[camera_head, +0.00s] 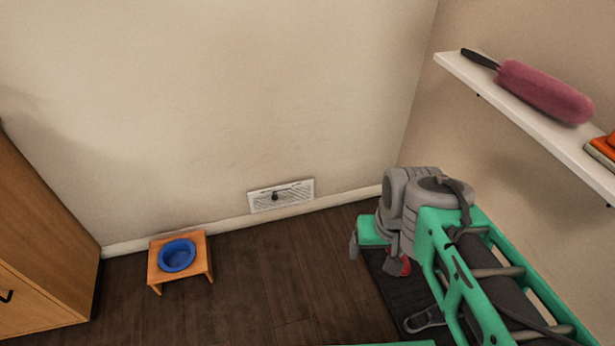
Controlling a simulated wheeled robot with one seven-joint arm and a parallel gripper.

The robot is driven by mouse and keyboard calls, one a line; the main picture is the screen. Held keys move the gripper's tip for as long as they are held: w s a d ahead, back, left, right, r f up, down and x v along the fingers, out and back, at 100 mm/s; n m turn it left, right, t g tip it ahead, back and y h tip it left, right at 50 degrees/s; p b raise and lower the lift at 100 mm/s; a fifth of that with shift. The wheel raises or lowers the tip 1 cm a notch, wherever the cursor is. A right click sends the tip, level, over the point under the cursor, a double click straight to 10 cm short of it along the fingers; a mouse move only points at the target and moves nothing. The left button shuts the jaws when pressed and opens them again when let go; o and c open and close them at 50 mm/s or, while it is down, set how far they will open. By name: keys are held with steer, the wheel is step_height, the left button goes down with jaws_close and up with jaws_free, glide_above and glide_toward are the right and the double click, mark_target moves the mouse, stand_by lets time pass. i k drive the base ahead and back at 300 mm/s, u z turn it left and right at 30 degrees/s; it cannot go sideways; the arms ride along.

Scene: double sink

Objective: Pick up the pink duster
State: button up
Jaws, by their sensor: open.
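The pink duster (545,91) lies on the white wall shelf (522,121) at the upper right. Its fluffy pink head points right and its black handle (480,59) points left, to the shelf's left end. My gripper (372,256) is below and to the left of the duster in the picture, well apart from it. Its grey fingers hang downward and are spread open, with nothing seen between them. My green and grey arm runs from the lower right corner up to it.
An orange item (603,148) lies at the shelf's right edge, cut off by the frame. A wooden stand (205,258) with a blue bowl (177,255) is on the dark floor. A wooden cabinet (40,240) stands left. A wall vent (281,195) is low. Middle floor is clear.

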mark_target(528, 83)
steer(key=u, duration=0.3)
steer(key=i, duration=0.95)
steer(key=z, duration=0.45)
